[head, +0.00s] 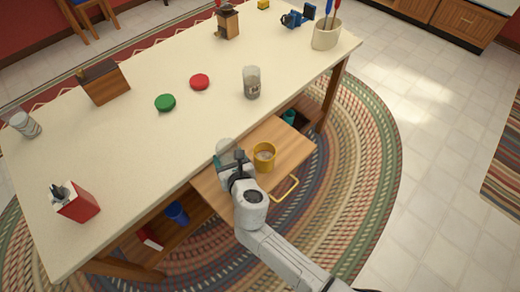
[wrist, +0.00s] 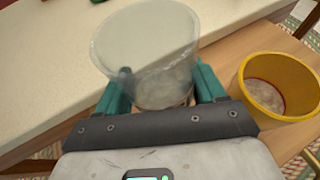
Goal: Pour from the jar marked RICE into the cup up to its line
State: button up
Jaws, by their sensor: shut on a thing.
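My gripper (head: 230,160) is shut on a clear jar (head: 224,146), between the table edge and the cup. In the wrist view the jar (wrist: 148,50) sits between the teal fingers (wrist: 162,92), with pale contents low inside. I see no label on it, so I cannot tell whether it is marked RICE. The yellow cup (head: 264,158) stands upright on a wooden drawer top, right of my gripper. In the wrist view the cup (wrist: 265,112) has pale contents and a red line around its inside, close to the contents' edge. The jar is apart from the cup.
A labelled jar (head: 251,84), too small to read, and another clear jar (head: 27,125) stand on the table (head: 150,160). Green (head: 165,102) and red (head: 200,82) lids lie there. The pulled-out drawer (head: 295,150) has a yellow handle (head: 287,189). A red box (head: 76,205) is at left.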

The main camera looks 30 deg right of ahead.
aim_at(225, 144)
jog(key=shift+r, duration=0.15)
notch_tip(225, 144, up, 5)
jog(key=p, duration=0.5)
dwell(0.5)
